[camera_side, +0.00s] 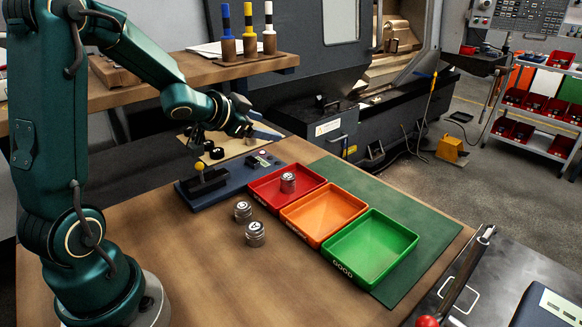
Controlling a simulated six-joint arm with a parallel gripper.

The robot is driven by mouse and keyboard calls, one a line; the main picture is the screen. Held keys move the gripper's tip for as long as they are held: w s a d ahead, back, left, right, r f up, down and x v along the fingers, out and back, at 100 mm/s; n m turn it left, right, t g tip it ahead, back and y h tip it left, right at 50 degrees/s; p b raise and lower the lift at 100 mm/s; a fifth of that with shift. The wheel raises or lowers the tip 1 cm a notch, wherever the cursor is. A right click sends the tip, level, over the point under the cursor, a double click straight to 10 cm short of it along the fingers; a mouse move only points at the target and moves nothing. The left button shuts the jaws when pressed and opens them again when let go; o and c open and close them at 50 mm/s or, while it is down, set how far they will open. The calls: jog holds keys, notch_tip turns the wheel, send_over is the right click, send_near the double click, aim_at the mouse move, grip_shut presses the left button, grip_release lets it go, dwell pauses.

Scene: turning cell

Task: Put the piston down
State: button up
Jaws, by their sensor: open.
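One metal piston (288,183) stands upright in the red tray (262,192). Two more pistons stand on the wooden table left of the trays, one at the back (243,211) and one nearer the front (255,234). My gripper (207,149) is open above the blue-grey fixture (237,179), up and to the left of the pistons and apart from them. I see no piston between its fingers, though they are small and dark here.
A yellow-topped knob (200,166) rises from the fixture. A shelf (190,66) overhangs behind. The front of the table is clear.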

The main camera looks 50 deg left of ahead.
jog(key=s+d+n+g+h, duration=0.1)
jog(key=s+d+g, duration=0.2)
jog(key=s+d, duration=0.5)
jog(key=s+d+r+n+g+h, duration=0.1)
jog(key=s+d+g, duration=0.1)
jog(key=s+d, duration=0.7)
jog(key=s, duration=0.4)
jog(key=shift+s+d+r+g+h, duration=0.15)
jog(key=shift+s+g+h, duration=0.15)
jog(key=shift+g, duration=0.1)
